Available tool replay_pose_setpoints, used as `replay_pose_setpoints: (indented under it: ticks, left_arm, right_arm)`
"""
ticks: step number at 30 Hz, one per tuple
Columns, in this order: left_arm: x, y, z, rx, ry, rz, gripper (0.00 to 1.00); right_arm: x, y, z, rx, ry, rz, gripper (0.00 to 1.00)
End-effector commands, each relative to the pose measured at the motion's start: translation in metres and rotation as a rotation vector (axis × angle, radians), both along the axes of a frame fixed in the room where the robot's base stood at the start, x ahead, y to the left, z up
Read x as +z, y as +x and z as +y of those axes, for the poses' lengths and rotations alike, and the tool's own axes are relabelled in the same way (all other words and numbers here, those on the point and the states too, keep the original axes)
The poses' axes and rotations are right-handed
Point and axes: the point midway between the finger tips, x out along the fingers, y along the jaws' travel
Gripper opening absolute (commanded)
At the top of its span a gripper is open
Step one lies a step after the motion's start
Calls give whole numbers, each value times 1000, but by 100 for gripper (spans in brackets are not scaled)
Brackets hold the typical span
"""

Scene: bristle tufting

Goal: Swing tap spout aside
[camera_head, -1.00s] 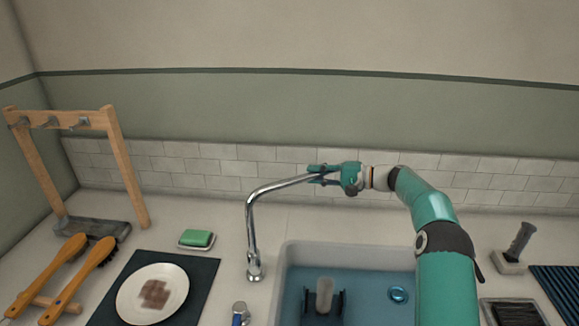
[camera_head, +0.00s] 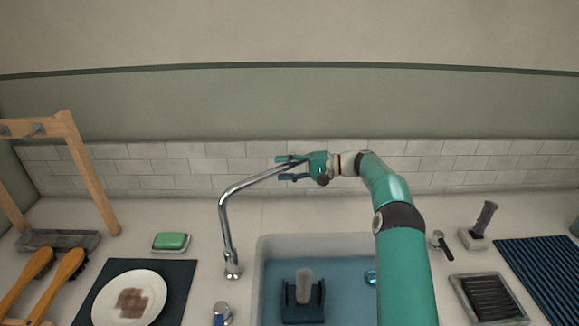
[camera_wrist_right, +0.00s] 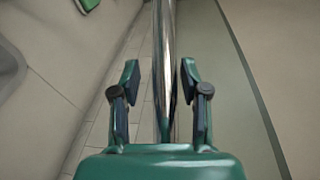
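The chrome tap spout (camera_head: 250,181) rises from its base (camera_head: 232,268) at the back left of the sink and bends over to the right, toward the tiled wall. My right gripper (camera_head: 283,168) is at the spout's far end, with one finger on each side of it. In the right wrist view the spout (camera_wrist_right: 163,60) runs between the open fingers (camera_wrist_right: 160,92), with a gap on both sides. The spout's tip is hidden by the gripper. My left gripper is out of view.
The sink (camera_head: 262,270) holds a dark block with a pale upright piece (camera_head: 303,287). Green soap (camera_head: 171,241), a white plate (camera_head: 100,306) on a dark mat and a wooden rack (camera_head: 88,180) stand left. A dark ribbed mat (camera_head: 545,270) lies right.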

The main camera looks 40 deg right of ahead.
Motion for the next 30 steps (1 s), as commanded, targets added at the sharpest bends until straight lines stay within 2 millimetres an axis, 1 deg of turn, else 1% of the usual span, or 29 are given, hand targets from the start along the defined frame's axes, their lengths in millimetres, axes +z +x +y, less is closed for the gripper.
replay_pose_setpoints:
  ticks: [9, 14, 17, 24, 30]
  left_arm:
    - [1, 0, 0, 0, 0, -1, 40]
    - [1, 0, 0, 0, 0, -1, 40]
    - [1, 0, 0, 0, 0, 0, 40]
    - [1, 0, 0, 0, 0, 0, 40]
    - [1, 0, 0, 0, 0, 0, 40]
  right_arm:
    - [3, -1, 0, 1, 0, -4, 48]
    - [5, -9, -9, -1, -1, -5, 48]
    - [7, -21, -20, -3, -2, -5, 48]
    - [12, -56, -53, -4, -2, -4, 48]
    - [16, -79, -73, -1, -1, -3, 48]
